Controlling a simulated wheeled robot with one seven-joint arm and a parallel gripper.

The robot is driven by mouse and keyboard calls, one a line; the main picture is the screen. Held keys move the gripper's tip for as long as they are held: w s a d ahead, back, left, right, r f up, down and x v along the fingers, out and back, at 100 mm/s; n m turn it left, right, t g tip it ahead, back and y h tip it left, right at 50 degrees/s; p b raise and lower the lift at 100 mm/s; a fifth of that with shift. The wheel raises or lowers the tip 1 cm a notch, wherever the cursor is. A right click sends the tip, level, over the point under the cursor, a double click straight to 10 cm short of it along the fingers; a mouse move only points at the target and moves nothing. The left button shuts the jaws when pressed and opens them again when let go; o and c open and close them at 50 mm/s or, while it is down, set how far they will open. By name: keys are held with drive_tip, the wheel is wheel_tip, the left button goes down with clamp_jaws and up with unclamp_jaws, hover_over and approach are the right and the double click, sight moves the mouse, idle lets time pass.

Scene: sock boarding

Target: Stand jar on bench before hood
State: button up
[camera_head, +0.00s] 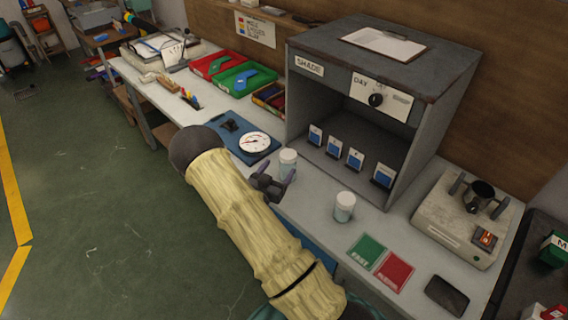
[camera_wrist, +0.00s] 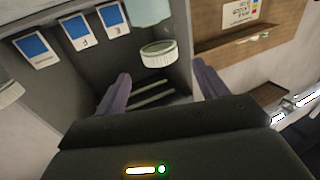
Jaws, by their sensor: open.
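A pale jar with a white top (camera_head: 288,160) stands by the front left corner of the grey hood (camera_head: 355,100), partly hidden by my gripper. A second similar jar (camera_head: 344,207) stands upright on the pale bench (camera_head: 318,211), in front of the hood's right part. My gripper (camera_head: 279,183) is open and low over the bench, close to the first jar. In the wrist view a jar (camera_wrist: 159,54) shows beyond and between the two spread fingers (camera_wrist: 162,88), with no contact visible. Another jar (camera_wrist: 8,88) is cut off at the left edge.
Several blue sample cards (camera_head: 354,159) stand inside the hood. A blue mat with a round dial (camera_head: 255,143) lies left of the gripper. Green and red cards (camera_head: 394,272), a dark pad (camera_head: 447,296) and a beige machine (camera_head: 462,220) occupy the bench's right.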

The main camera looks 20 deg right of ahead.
drive_tip(key=v, duration=0.4)
drive_tip(key=shift+s+a+b, duration=0.1)
drive_tip(key=shift+b, duration=0.2)
drive_tip(key=s+a+r+n+g+y, duration=0.35)
drive_tip(key=a+r+n+y, duration=0.35)
drive_tip(key=y, duration=0.5)
drive_tip(key=s+r+n+g+y, duration=0.1)
drive_tip(key=s+r+g, duration=0.1)
drive_tip(key=s, duration=0.6)
drive_tip(key=s+a+r+n+g+y, duration=0.1)
drive_tip(key=s+r+n+g, duration=0.1)
drive_tip(key=s, duration=0.6)
drive_tip(key=shift+a+r+g, duration=0.25)
drive_tip(key=shift+r+g, duration=0.15)
drive_tip(key=shift+g, duration=0.25)
